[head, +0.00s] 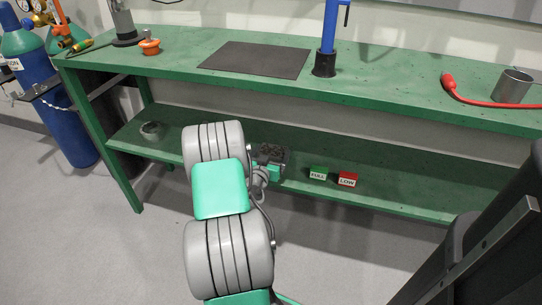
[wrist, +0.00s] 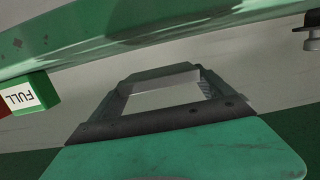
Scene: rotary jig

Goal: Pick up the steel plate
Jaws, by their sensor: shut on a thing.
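My gripper (wrist: 160,76) reaches in at the lower shelf, with its fingers closed on a flat, pale grey piece, which I take to be the steel plate (wrist: 165,97). The plate lies between the fingers in the wrist view; its outline blends with the grey floor behind. In the head view my arm covers most of the gripper, and the plate cannot be clearly made out there.
The green lower shelf (head: 400,192) holds a green FULL block (head: 318,173), a red LOW block (head: 347,179) and a grey ring-shaped part (head: 152,131).

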